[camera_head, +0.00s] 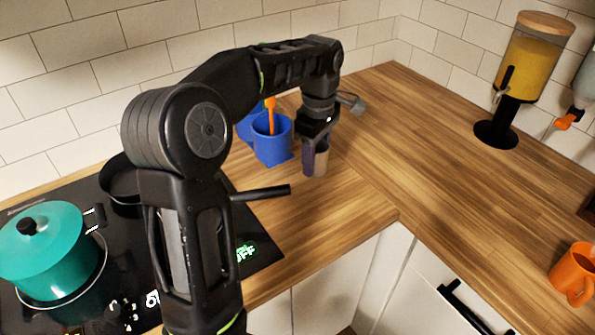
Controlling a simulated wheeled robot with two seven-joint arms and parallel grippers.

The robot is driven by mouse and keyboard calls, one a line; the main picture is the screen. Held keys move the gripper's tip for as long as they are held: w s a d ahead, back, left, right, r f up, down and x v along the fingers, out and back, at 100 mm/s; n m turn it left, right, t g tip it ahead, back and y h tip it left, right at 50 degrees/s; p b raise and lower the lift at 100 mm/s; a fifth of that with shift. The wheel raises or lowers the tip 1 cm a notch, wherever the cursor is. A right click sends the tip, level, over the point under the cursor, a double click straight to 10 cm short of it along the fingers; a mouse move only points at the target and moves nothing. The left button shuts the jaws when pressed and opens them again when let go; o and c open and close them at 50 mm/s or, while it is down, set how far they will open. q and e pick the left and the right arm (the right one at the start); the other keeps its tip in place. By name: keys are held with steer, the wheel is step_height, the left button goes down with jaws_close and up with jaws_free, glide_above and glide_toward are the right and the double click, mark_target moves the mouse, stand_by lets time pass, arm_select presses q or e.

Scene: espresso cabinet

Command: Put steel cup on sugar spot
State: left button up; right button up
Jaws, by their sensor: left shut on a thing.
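My left gripper (316,136) points down over the wooden counter, in the middle of the view. It is shut on the steel cup (321,162), a small greyish cup partly hidden by the fingers. The cup is upright, just right of a blue container. I cannot tell whether its base touches the counter. No marked sugar spot can be made out. My right gripper is not in view.
Blue containers (272,147) with an orange utensil (270,115) stand close left of the cup. A teal pot (42,243) and a dark pan (122,181) sit on the stove. A yellow dispenser (531,62) and an orange mug (574,273) stand right. The counter's middle is clear.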

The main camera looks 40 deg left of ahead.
mark_target(317, 147)
arm_select(q)
step_height(317, 147, down, 5)
steer(key=shift+p, duration=0.3)
steer(key=shift+f+p, duration=0.3)
steer(key=shift+f, duration=1.55)
steer(key=shift+f, duration=0.1)
steer(key=shift+f, duration=0.15)
steer(key=o, duration=1.4)
steer(key=shift+o, duration=0.2)
steer(key=shift+r, duration=0.2)
step_height(317, 147, up, 12)
steer(key=shift+r+b, duration=0.1)
steer(key=shift+b, duration=0.4)
